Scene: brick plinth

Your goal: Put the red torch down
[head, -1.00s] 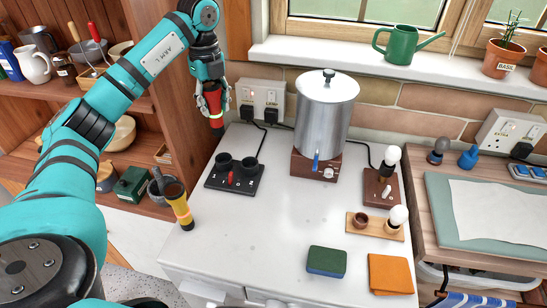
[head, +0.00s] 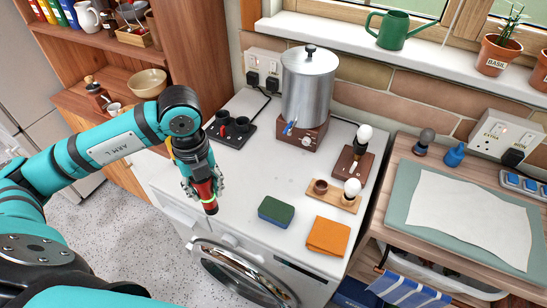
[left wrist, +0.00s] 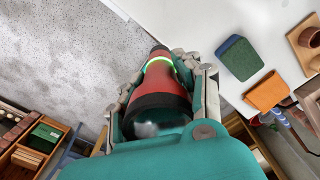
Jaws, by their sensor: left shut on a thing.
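The red torch (head: 208,196) is red and black with a glowing green ring near its lower end. My left gripper (head: 203,184) is shut on it and holds it pointing down, by the front left edge of the white worktop (head: 262,176). I cannot tell whether it touches the worktop. In the left wrist view the torch (left wrist: 160,78) lies between the fingers, with floor and the worktop edge beyond. A black charging dock with two round cups (head: 231,131) stands behind the gripper on the worktop. My right gripper is not in view.
A steel urn (head: 308,90) stands at the back. The worktop between dock and sponge is clear. A washing machine door (head: 240,272) is below the front edge.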

